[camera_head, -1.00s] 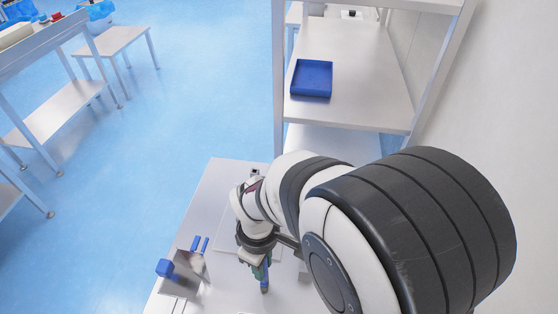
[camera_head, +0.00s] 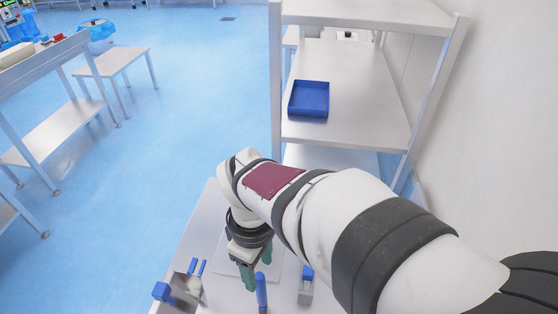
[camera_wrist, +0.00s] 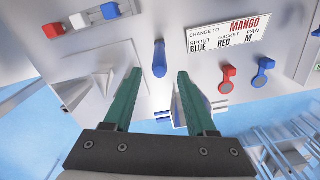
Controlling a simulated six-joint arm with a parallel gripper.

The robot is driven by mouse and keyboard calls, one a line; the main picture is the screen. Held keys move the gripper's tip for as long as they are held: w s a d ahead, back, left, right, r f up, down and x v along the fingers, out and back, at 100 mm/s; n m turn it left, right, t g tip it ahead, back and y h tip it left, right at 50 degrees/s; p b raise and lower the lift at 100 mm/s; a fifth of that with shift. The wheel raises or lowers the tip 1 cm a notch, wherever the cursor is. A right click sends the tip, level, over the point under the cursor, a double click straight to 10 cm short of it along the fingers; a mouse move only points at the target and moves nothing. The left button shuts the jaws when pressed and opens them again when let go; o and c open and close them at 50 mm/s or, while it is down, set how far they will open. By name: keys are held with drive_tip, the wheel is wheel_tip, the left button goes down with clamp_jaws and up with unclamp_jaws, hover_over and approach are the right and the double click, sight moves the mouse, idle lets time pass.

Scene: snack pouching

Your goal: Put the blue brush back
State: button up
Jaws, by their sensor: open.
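A slim blue rod (camera_head: 261,291), which looks like the blue brush's handle, stands on the white worktop in the head view. No bristles show. In the wrist view the blue rod (camera_wrist: 160,58) lies ahead of the fingertips, roughly centred between them. My gripper (camera_head: 257,268) has green fingers and is open. The wrist view shows my gripper (camera_wrist: 156,80) with an empty gap between its fingers. The rod is apart from both fingers. A metal holder (camera_head: 186,287) with two blue handles stands left of my gripper.
A white sign (camera_wrist: 228,34) reading MANGO and red and blue parts (camera_wrist: 228,80) are on the worktop. Red, white and blue blocks (camera_wrist: 80,22) sit in a row. A blue tray (camera_head: 309,98) is on the shelf. A blue-topped grey piece (camera_head: 307,284) stands right of the rod.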

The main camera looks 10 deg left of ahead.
wheel_tip(320, 180, up, 3)
drive_tip(key=shift+d+f, duration=0.15)
drive_tip(key=shift+f, duration=0.05)
drive_tip(key=s+d+m+y, duration=0.1)
drive_tip(key=s+d+m, duration=1.1)
drive_tip(key=m, duration=0.8)
drive_tip(key=shift+s+d+y, duration=0.25)
drive_tip(key=shift+d+y, duration=0.15)
drive_tip(key=shift+d, duration=0.85)
